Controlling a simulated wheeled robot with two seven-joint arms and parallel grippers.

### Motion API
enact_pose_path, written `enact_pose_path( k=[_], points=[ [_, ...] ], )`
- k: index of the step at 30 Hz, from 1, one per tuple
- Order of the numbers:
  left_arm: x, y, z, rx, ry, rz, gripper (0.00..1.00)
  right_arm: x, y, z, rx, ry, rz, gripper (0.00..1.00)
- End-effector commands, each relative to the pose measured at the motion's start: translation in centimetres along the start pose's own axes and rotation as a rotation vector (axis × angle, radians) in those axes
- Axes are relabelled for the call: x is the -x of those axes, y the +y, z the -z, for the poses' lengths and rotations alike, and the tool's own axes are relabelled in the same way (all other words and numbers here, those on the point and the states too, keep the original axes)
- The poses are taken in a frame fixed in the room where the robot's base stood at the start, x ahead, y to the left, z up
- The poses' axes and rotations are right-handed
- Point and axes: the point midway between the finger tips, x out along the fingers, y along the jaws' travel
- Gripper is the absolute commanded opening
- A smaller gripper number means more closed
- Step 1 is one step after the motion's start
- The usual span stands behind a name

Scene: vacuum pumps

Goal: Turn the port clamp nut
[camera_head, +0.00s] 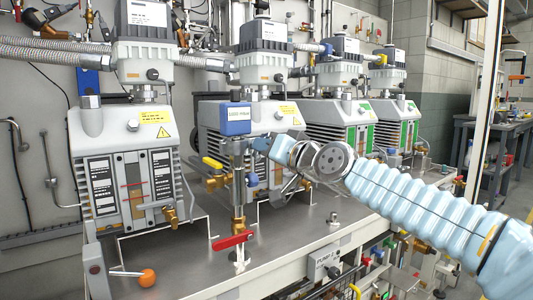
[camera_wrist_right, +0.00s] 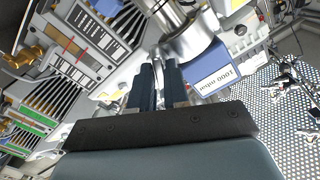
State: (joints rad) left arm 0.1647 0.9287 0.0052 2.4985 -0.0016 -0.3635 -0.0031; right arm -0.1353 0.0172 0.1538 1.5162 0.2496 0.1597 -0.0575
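A silver port clamp (camera_head: 237,147) sits on the upright pipe just under a blue gauge box (camera_head: 236,119). In the right wrist view the silver clamp fitting (camera_wrist_right: 190,46) lies beyond the fingertips, beside the blue gauge box (camera_wrist_right: 217,68). My right gripper (camera_head: 261,145) reaches in from the right, with its tips close to the clamp. In the wrist view its two dark fingers (camera_wrist_right: 161,66) stand close together, with a narrow strip of silver metal showing between them. Whether they touch the clamp nut is unclear; the nut itself is mostly hidden. My left gripper is out of view.
A red-handled valve (camera_head: 232,240) is low on the same pipe, and a yellow lever (camera_head: 212,163) sits to its left. Several grey pumps stand along the metal bench (camera_head: 290,235). An orange knob (camera_head: 147,278) is at the front left.

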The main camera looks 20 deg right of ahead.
Motion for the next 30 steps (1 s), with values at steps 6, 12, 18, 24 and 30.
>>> enact_pose_path(
  k=[6,12,18,24,30],
  points=[
    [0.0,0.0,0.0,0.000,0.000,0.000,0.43,0.0,0.0,0.0,-0.003,-0.001,0.000,0.38],
    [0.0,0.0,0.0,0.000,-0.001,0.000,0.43,0.0,0.0,0.0,-0.005,0.000,0.000,0.38],
    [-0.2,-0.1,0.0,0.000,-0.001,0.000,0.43,0.4,0.1,-0.1,-0.005,0.000,0.000,0.38],
    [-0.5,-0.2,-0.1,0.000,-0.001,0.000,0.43,1.2,0.1,-0.1,-0.005,0.000,0.000,0.38],
    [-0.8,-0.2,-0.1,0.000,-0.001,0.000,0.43,1.9,0.1,0.0,-0.005,0.001,0.000,0.38]
  ],
)
